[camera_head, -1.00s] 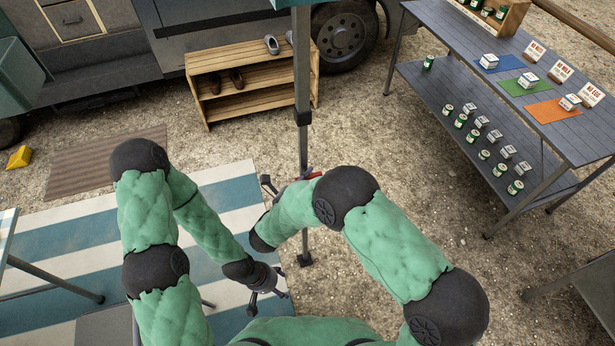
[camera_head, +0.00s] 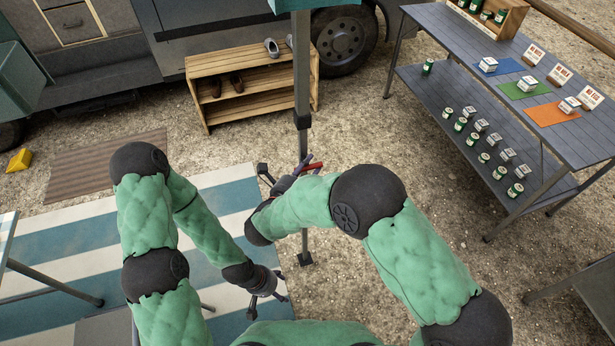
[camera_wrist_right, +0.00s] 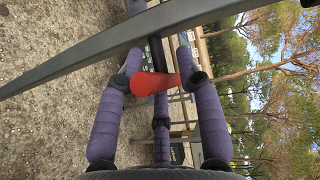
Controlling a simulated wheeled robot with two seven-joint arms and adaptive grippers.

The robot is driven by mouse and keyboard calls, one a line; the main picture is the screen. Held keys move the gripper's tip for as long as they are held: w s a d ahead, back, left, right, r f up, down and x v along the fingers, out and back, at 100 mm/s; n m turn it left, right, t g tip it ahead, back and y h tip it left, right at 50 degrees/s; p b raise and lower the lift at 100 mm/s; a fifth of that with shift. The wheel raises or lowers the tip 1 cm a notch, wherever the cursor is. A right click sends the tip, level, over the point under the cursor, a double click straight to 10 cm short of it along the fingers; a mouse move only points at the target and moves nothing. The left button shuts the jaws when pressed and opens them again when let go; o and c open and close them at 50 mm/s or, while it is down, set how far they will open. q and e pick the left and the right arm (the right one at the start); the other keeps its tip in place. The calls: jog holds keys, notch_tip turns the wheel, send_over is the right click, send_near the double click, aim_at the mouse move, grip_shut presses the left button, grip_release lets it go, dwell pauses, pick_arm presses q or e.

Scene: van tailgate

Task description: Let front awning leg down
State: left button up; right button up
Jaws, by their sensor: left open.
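The front awning leg (camera_head: 302,75) is a grey upright pole, its foot (camera_head: 305,259) on the ground beside the striped mat. A red lever (camera_head: 313,168) shows partway up it, partly hidden by my right gripper (camera_head: 284,174). In the right wrist view the leg (camera_wrist_right: 70,62) crosses the top at a slant. The red lever (camera_wrist_right: 154,84) sits between the spread fingers of my right gripper (camera_wrist_right: 160,60), which look open; contact with it cannot be judged. My left gripper (camera_head: 267,296) is open and empty, low over the mat, away from the leg.
A wooden shoe rack (camera_head: 250,78) stands behind the leg by the van. A grey two-level table (camera_head: 440,35) with jars and cards stands at the right. A striped mat (camera_head: 100,215) lies at the left. The gravel between leg and table is clear.

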jog(key=shift+r, duration=1.9)
jog(key=shift+a, duration=0.1)
jog(key=p+v, duration=0.1)
jog(key=v, duration=1.1)
jog(key=shift+s+p, duration=0.2)
jog(key=shift+p, duration=0.2)
jog(key=shift+f, duration=0.15)
